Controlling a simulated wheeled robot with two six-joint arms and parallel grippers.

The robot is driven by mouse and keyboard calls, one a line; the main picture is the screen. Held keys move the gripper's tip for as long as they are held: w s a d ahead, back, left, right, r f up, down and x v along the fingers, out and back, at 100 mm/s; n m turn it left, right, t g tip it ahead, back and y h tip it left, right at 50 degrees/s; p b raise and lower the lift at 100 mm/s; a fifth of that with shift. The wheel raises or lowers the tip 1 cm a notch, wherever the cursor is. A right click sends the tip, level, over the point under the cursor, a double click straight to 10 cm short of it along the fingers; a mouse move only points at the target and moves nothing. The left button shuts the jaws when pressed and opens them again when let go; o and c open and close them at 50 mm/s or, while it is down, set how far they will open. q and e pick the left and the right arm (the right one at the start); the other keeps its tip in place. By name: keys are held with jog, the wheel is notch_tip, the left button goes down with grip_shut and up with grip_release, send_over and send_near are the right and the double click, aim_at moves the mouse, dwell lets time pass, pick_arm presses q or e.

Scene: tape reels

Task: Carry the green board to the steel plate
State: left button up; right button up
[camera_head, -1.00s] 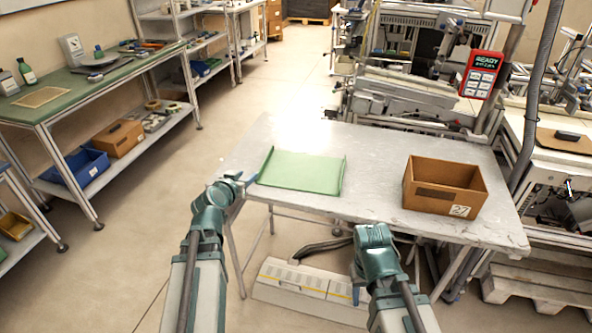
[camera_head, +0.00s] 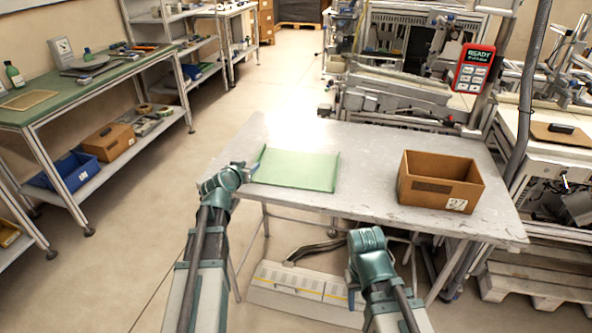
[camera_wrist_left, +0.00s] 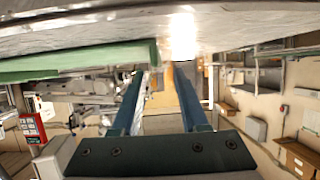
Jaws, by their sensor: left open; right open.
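The green board (camera_head: 297,170) lies flat on the grey table, with a raised lip along its left side. My left gripper (camera_head: 247,172) is open and empty at the board's left edge. In the left wrist view the two blue fingers of the left gripper (camera_wrist_left: 160,98) are spread apart. The green board (camera_wrist_left: 75,62) is there at upper left, close to the left finger; nothing is between the fingers. My right gripper (camera_head: 353,290) hangs low in front of the table, open and mostly hidden by its wrist. I cannot pick out a separate steel plate.
A cardboard box (camera_head: 440,181) marked 27 stands on the right of the grey table (camera_head: 372,165). A machine with a red READY panel (camera_head: 474,69) stands behind. A green-topped bench (camera_head: 60,88) is at left. Floor is clear between bench and table.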

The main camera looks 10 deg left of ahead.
pick_arm(q)
jog(key=b+x, duration=0.1)
jog(key=x, duration=0.3)
jog(key=shift+w+d+f+b, duration=0.1)
jog(key=shift+w+f+b, duration=0.15)
jog(key=shift+w+b, duration=0.05)
grip_shut()
jog(key=shift+r, duration=0.1)
dwell(1.0)
